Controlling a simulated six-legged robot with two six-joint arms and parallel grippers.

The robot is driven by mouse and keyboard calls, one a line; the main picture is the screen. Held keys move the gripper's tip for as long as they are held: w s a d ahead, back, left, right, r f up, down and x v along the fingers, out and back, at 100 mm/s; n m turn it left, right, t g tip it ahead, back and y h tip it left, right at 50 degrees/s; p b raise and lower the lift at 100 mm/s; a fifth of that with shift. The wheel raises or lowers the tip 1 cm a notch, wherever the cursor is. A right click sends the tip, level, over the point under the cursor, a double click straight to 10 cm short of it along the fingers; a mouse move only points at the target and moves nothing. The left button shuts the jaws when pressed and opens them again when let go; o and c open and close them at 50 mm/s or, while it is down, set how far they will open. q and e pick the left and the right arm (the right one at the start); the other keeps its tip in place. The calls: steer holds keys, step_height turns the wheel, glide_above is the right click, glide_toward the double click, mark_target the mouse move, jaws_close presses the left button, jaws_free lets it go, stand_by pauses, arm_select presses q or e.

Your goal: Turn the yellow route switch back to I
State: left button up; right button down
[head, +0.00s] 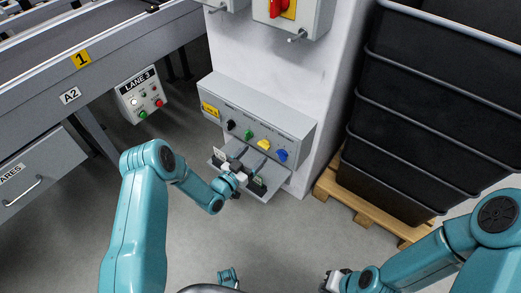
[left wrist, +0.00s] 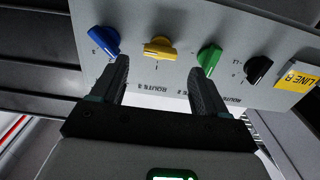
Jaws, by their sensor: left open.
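The yellow route switch (head: 264,144) is a rotary knob on the sloped face of a grey control box, between a green knob (head: 248,134) and a blue knob (head: 282,155). In the left wrist view, which sees the panel upside down, the yellow switch (left wrist: 160,48) has its handle lying roughly sideways, along the panel. Its position marks are too small to read. My left gripper (head: 248,164) is open below the panel. In the wrist view its fingers (left wrist: 160,72) stand either side of the yellow switch's line, apparently short of it. My right gripper (head: 335,281) is at the bottom edge, its jaws unclear.
A black knob (head: 231,125) and a yellow line label (head: 210,109) sit left on the grey box (head: 300,137). A red switch (head: 279,7) is above. Stacked black crates (head: 420,120) on a pallet (head: 325,183) stand right. A conveyor (head: 90,50) and LANE 3 box (head: 140,95) stand left.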

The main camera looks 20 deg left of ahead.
mark_target(262, 147)
arm_select(q)
steer(key=b+x, duration=0.1)
steer(key=x, duration=0.4)
arm_select(e)
steer(key=shift+f, duration=0.6)
arm_select(q)
steer(key=c, duration=1.1)
steer(key=shift+o, duration=0.2)
arm_select(e)
steer(key=shift+f, duration=0.1)
